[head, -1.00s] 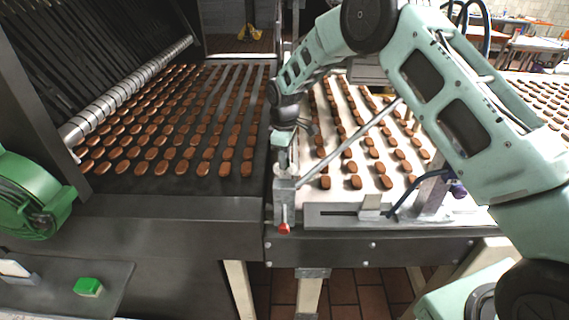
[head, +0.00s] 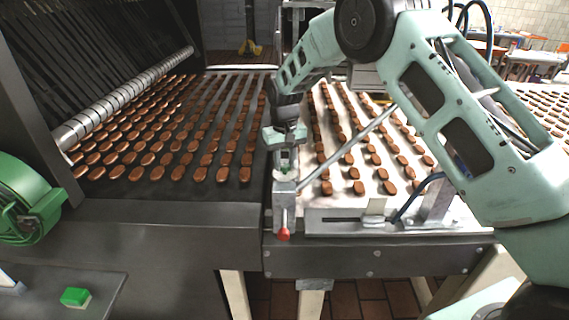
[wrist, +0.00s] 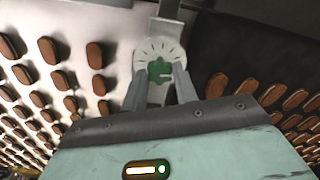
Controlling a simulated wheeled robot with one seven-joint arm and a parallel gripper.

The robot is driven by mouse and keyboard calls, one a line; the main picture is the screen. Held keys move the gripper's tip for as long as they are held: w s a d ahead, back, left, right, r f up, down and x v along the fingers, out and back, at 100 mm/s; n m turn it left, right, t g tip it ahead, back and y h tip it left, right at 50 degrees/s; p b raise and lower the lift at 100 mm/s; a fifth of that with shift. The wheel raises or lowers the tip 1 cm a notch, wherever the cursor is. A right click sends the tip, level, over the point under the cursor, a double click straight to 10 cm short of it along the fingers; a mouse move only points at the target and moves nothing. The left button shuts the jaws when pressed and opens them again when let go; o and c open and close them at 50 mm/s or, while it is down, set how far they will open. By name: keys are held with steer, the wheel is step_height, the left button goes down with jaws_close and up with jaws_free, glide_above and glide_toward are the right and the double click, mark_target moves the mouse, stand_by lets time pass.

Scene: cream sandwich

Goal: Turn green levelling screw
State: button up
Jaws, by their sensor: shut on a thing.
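The green levelling screw (wrist: 159,70) is a small lobed knob over a pale round dial (wrist: 150,50) with dark marks, seen in the wrist view. My gripper (wrist: 161,82) is shut on it, one finger on each side. In the head view my gripper (head: 286,166) points down onto the top of a grey metal post at the corner between the two belts. The screw is mostly hidden by the fingers there.
A red-tipped lever (head: 284,234) hangs at the post's front. A metal rod (head: 350,148) slants up right from the post. Rows of brown biscuits lie on the dark belt (head: 150,190) at left and the pale belt (head: 350,200) at right.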

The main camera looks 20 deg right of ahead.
mark_target(285, 164)
steer(key=shift+w+r+m, duration=0.1)
steer(key=shift+r+m, duration=0.1)
steer(key=shift+m, duration=0.9)
steer(key=o, duration=1)
steer(key=shift+r, duration=0.1)
steer(key=shift+b, duration=0.3)
step_height(285, 164, up, 17)
steer(key=b, duration=0.3)
steer(key=shift+r+b, duration=0.1)
steer(key=shift+b, duration=0.2)
